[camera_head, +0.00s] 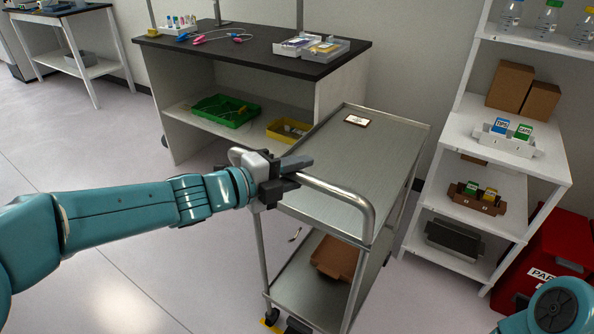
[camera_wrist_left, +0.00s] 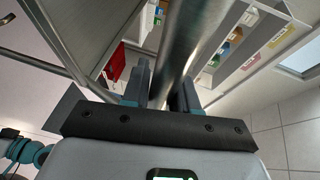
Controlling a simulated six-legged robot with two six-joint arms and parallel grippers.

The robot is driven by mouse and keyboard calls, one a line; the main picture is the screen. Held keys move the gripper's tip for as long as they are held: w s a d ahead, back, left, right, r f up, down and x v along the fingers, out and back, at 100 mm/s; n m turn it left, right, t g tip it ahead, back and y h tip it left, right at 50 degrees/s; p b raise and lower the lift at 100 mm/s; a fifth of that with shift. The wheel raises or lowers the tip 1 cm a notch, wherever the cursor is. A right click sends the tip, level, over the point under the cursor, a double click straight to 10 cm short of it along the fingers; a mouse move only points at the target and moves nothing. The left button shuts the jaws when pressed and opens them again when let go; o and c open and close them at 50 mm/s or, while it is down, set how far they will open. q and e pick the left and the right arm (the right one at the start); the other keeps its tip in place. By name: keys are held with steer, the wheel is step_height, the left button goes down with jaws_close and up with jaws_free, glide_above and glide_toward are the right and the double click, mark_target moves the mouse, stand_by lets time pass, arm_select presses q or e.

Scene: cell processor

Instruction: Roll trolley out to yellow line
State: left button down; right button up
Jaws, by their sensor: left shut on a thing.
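The trolley (camera_head: 345,167) is grey metal with an upper and a lower shelf and a tubular push handle (camera_head: 345,196) on its near side. It stands in the middle of the head view, beside the workbench. My left gripper (camera_head: 290,175) is shut on the handle near its left part. The left wrist view shows the handle tube (camera_wrist_left: 183,50) running between the two fingers (camera_wrist_left: 162,88).
A dark-topped workbench (camera_head: 250,52) with green and yellow trays stands behind the trolley. A white shelf rack (camera_head: 458,212) with boxes stands close to its right, with a red bin (camera_head: 550,262) beyond. The floor (camera_head: 110,262) on the left is clear.

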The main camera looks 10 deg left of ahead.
arm_select(q)
steer(key=c, duration=1)
jaws_free()
steer(key=shift+w, duration=0.1)
steer(key=shift+o, duration=0.2)
steer(key=p+v, duration=0.2)
steer(key=v, duration=1.4)
steer(key=shift+r+p, duration=0.2)
steer(key=shift+p, duration=0.1)
